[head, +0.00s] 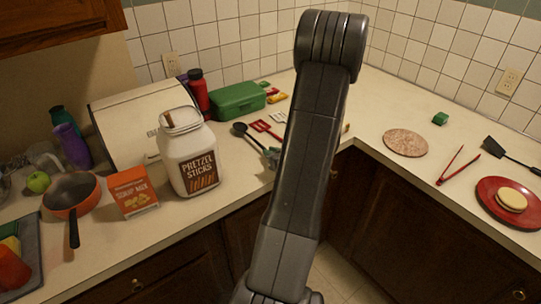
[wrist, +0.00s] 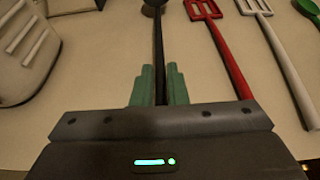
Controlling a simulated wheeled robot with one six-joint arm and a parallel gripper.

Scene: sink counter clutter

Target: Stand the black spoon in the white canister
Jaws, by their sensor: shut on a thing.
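The black spoon (head: 239,130) lies along the counter to the right of the canister, bowl pointing away from me. In the wrist view its dark handle (wrist: 158,45) runs between the green fingertips of my gripper (wrist: 159,88), which is shut on it. I cannot tell whether the spoon is clear of the counter. In the head view my gripper (head: 273,156) is partly hidden behind my arm. The white canister (head: 192,150), labelled "Pretzel Sticks", stands upright and open, with a brown stick showing at its mouth.
A red slotted turner (wrist: 222,50) and a white one (wrist: 280,50) lie right of the spoon. A soup mix box (head: 133,191) and orange pan (head: 70,192) stand left of the canister; a bread box (head: 125,115), red bottle (head: 198,90) and green case (head: 238,99) stand behind.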

